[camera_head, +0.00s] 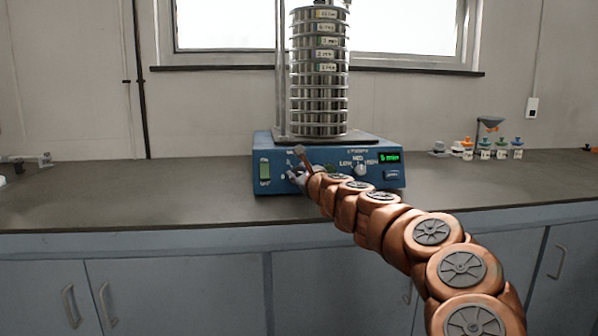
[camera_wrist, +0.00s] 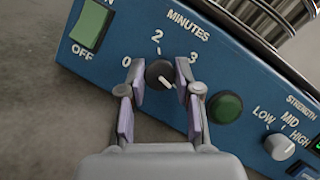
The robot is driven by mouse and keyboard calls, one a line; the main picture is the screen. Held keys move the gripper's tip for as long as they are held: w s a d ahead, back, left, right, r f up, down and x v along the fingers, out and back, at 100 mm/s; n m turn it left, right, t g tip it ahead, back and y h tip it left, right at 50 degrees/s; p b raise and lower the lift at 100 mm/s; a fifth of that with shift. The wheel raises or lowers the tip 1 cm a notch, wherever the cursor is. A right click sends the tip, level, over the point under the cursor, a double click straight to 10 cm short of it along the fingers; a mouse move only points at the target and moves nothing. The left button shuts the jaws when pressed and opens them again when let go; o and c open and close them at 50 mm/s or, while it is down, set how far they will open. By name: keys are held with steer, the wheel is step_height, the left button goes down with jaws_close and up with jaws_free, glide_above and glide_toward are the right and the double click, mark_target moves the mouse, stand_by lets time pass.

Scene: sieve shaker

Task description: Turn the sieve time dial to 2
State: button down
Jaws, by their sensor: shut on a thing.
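The sieve time dial (camera_wrist: 159,73) is a small dark round knob on the blue panel, below the word MINUTES, with the marks 0, 2 and 3 showing around it. A pale mark on the knob seems to point to the lower right, away from the 2. My gripper (camera_wrist: 160,82) is shut on the dial, with one finger on each side of it. In the head view my gripper (camera_head: 299,172) is at the left part of the shaker's front panel and hides the dial.
The blue sieve shaker (camera_head: 262,148) carries a tall stack of metal sieves (camera_head: 320,85). A green OFF switch (camera_wrist: 91,25), a green button (camera_wrist: 225,107) and the strength knob (camera_wrist: 279,146) flank the dial. The green display (camera_head: 390,158) appears to read 5 min. Small bottles (camera_head: 501,150) stand at the right.

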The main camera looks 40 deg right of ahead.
steer(key=n+p, duration=0.1)
steer(key=p, duration=0.1)
steer(key=n+y+p, duration=0.1)
steer(key=n+p, duration=0.1)
steer(key=shift+r, duration=0.25)
steer(key=n+g+y+p, duration=0.1)
steer(key=n+y+p, duration=0.1)
steer(key=n+p, duration=0.2)
steer(key=shift+p, duration=0.35)
steer(key=n+g+p, duration=0.1)
steer(key=n+p, duration=0.1)
steer(key=n+y+p, duration=0.1)
steer(key=n, duration=0.2)
steer(key=shift+g+p, duration=0.4)
steer(key=n+g+p, duration=0.1)
steer(key=n+p, duration=0.1)
steer(key=n, duration=0.1)
steer(key=n+g+p, duration=0.1)
steer(key=n, duration=0.1)
steer(key=n+g+p, duration=0.1)
steer(key=n, duration=0.2)
steer(key=shift+w+f+n+g, duration=0.1)
steer(key=shift+n+g, duration=0.2)
steer(key=shift+g, duration=0.1)
steer(key=n+g+h, duration=0.1)
steer(key=n, duration=0.1)
steer(key=n+g+h, duration=0.1)
steer(key=n, duration=0.1)
steer(key=shift+a+f, duration=0.1)
steer(key=shift+n, duration=0.4)
